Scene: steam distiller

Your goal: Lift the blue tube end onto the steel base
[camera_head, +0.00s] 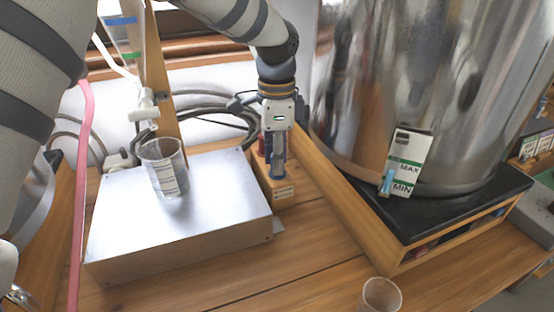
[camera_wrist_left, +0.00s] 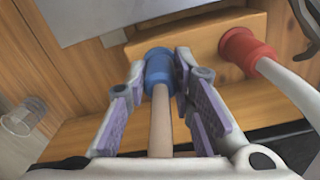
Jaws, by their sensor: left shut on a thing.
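The blue tube end (camera_wrist_left: 158,68) with its pale tube sits between the fingers of my left gripper (camera_wrist_left: 160,85) in the left wrist view. The left gripper (camera_head: 278,160) is shut on it, pointing down at the wooden block (camera_head: 284,191) in the head view. The tube end is at the block; whether it is still seated there I cannot tell. A red tube end (camera_wrist_left: 246,52) stands in the block beside it. The steel base (camera_head: 115,235) is a flat metal box left of the block; its edge shows in the left wrist view (camera_wrist_left: 95,18). My right gripper is not in view.
A clear beaker (camera_head: 165,168) stands on the steel base. A large steel vessel (camera_head: 400,80) on a black-topped wooden stand (camera_head: 440,215) is to the right. A pink tube (camera_head: 84,170) hangs at left. Another cup (camera_head: 380,296) is at the front. The bench in front of the block is clear.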

